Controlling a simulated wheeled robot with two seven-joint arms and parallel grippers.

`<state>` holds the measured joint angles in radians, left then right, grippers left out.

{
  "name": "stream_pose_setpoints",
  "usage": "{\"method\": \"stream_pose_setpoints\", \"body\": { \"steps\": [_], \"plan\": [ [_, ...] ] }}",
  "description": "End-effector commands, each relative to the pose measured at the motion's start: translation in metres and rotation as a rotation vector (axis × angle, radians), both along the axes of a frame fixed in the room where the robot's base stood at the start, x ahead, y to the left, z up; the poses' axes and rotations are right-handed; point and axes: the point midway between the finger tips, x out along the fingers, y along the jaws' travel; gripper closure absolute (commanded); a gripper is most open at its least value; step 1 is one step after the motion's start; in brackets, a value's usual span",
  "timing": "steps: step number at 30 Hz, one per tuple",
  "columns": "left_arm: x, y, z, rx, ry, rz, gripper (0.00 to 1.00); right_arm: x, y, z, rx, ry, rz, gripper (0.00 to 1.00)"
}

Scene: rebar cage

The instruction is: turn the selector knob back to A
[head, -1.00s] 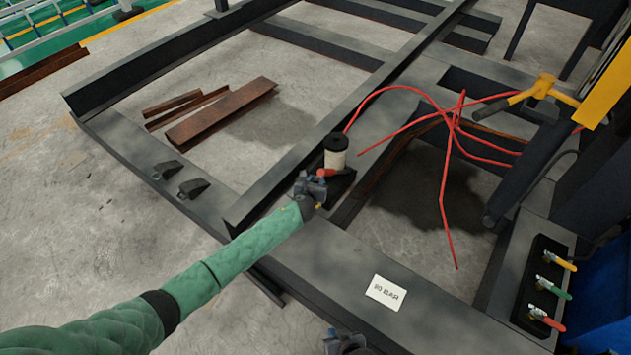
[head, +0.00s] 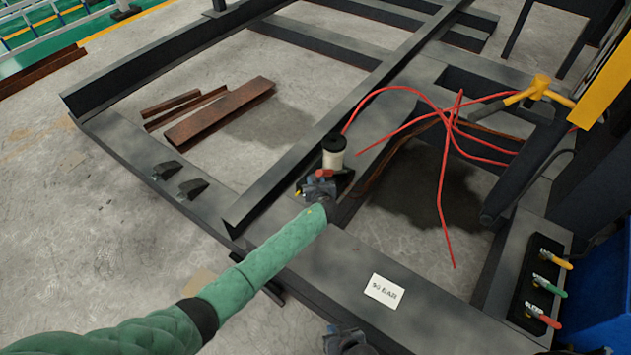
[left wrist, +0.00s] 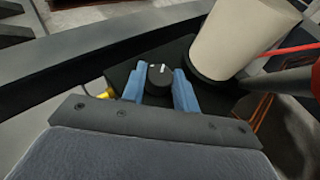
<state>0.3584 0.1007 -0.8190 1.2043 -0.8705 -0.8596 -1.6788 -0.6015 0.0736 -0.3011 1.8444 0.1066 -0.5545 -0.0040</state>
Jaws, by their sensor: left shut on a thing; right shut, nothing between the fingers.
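The selector knob (left wrist: 159,77) is round and black with a short white mark on its top, pointing toward the top of the left wrist view. It sits on a dark box beside a white cylinder (left wrist: 247,40), which shows in the head view with a black cap (head: 334,155). My left gripper (head: 320,184) is at this box, its blue fingers (left wrist: 158,86) shut on the knob's sides. No letter A is readable. In the head view the gripper hides the knob. My right gripper (head: 345,338) is at the bottom edge, shut and empty.
A white label card (head: 384,290) lies on the dark steel frame (head: 340,250). Red hoses (head: 443,190) loop to the right. A valve panel (head: 530,290) with yellow, green and red handles is at the right. Rusty steel pieces (head: 220,110) lie on the floor.

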Motion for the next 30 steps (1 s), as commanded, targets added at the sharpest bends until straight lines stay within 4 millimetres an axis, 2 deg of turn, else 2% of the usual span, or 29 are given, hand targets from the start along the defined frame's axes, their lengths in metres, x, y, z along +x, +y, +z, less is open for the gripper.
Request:
{"method": "stream_pose_setpoints", "body": {
  "steps": [2, 3, 5, 6, 17, 30],
  "plan": [
    [0.001, 0.000, 0.001, 0.000, -0.001, 0.000, 0.93, 0.000, 0.000, 0.000, 0.000, 0.000, 0.000, 1.00],
    [0.001, 0.000, 0.001, 0.000, -0.001, 0.000, 0.63, 0.000, 0.000, 0.000, 0.000, 0.000, 0.000, 1.00],
    [0.001, 0.000, 0.001, 0.000, -0.001, 0.000, 0.51, 0.000, 0.000, 0.000, 0.000, 0.000, 0.000, 1.00],
    [0.001, 0.000, 0.001, 0.000, -0.001, -0.001, 0.49, 0.000, 0.000, 0.000, 0.000, 0.000, 0.000, 1.00],
    [-0.006, -0.001, 0.003, -0.001, 0.000, -0.002, 0.49, -0.002, 0.000, 0.001, 0.000, 0.002, 0.000, 1.00],
    [-0.061, -0.010, 0.026, -0.001, 0.000, -0.002, 0.49, -0.004, 0.001, 0.008, 0.000, 0.007, 0.002, 1.00]
  ]
}}
